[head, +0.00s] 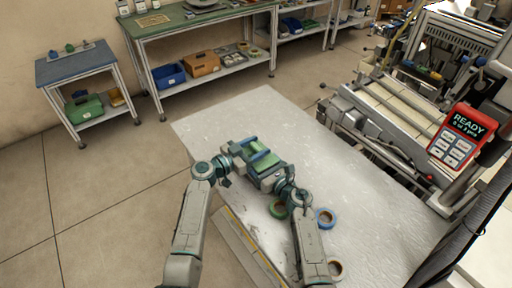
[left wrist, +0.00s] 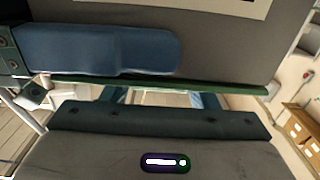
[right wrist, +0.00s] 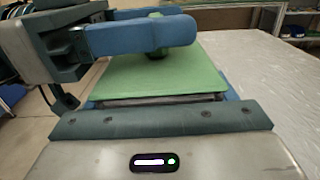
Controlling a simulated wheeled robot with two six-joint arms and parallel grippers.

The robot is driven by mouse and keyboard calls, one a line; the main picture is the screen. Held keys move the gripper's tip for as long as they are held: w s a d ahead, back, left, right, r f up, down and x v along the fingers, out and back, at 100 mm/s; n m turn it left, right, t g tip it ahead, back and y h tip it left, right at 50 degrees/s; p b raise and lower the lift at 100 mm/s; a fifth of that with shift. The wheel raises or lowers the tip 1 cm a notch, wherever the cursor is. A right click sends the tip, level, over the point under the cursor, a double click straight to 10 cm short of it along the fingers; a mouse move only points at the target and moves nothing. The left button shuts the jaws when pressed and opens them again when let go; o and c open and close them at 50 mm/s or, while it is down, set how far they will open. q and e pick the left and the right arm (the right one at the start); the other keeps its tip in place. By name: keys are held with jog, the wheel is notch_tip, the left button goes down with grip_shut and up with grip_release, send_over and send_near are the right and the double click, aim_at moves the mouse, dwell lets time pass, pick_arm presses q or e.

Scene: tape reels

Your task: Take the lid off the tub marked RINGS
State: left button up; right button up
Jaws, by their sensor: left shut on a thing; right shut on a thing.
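A grey tub with a green lid (head: 265,161) is mostly hidden between my grippers over the white table. In the right wrist view the lid (right wrist: 165,78) is a flat green panel with a small knob. My right gripper (right wrist: 155,42) is shut on the lid, its blue finger across the knob. My left gripper (head: 249,148) is shut on the tub; in the left wrist view its blue finger lies along the grey side (left wrist: 225,45), beside the lid's green edge. A pale label shows partly at the top there; its wording is cut off. Whether lid and tub touch, I cannot tell.
On the white table (head: 205,128) lie a green tape reel (head: 278,210), a blue reel (head: 325,217) and a tan-centred reel (head: 335,268) close to my right arm. A machine with a red READY panel (head: 460,138) stands at the right. The table's far part is clear.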

aim_at(255, 146)
pick_arm(q)
jog(key=shift+r, duration=0.15)
jog(key=shift+r, duration=0.9)
jog(key=shift+r, duration=2.05)
pick_arm(e)
jog(key=o, duration=1.4)
pick_arm(q)
notch_tip(255, 146, down, 2)
jog(key=shift+f+b, duration=0.1)
jog(key=shift+b, duration=1)
pick_arm(e)
jog(key=v, duration=1.2)
pick_arm(q)
jog(key=shift+a, duration=0.1)
pick_arm(e)
jog(key=shift+s+a, duration=0.1)
